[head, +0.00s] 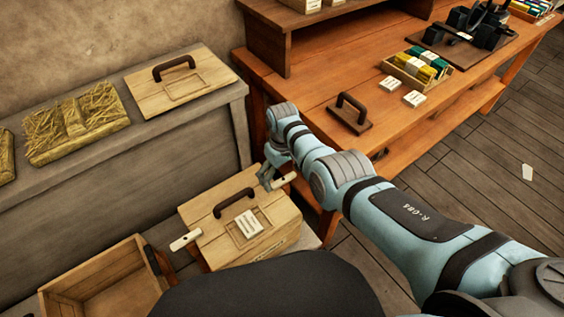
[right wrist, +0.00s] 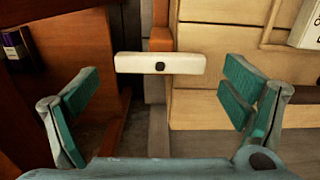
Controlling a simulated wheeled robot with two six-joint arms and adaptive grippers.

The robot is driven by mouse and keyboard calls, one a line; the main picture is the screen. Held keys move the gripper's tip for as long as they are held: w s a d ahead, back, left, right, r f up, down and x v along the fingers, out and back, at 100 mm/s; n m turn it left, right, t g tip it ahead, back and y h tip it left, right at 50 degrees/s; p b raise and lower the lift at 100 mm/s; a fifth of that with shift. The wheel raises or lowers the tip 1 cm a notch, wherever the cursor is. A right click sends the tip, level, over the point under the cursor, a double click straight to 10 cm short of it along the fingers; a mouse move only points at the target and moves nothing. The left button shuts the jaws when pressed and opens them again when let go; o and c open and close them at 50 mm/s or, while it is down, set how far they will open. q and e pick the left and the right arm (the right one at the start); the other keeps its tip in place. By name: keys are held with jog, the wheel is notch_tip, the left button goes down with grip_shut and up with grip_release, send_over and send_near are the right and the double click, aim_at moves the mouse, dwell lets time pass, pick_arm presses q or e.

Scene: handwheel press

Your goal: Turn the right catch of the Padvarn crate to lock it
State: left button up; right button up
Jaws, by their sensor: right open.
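The closed wooden crate (head: 215,247), with a black handle and a white label on its lid, sits low in front of the bench. Its right catch, a pale bar (head: 284,181), is partly hidden by my gripper in the head view. In the right wrist view the right catch (right wrist: 185,64) lies level, with a dark pivot at its middle. My right gripper (head: 268,177) is open at the crate's far right side; its green-padded fingers (right wrist: 160,88) stand either side of the catch, apart from it. The left catch (head: 186,240) juts out at the crate's left. My left gripper is out of view.
An open empty crate (head: 92,298) stands to the left. A grey bench (head: 205,118) holds a straw-filled block (head: 75,128) and a loose lid (head: 205,75). The orange workbench (head: 325,88) is close behind my right arm. Floor at the right is mostly clear.

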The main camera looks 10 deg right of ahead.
aim_at(282, 179)
notch_tip(282, 179, up, 11)
jog(key=shift+s+a, duration=0.1)
dwell(0.5)
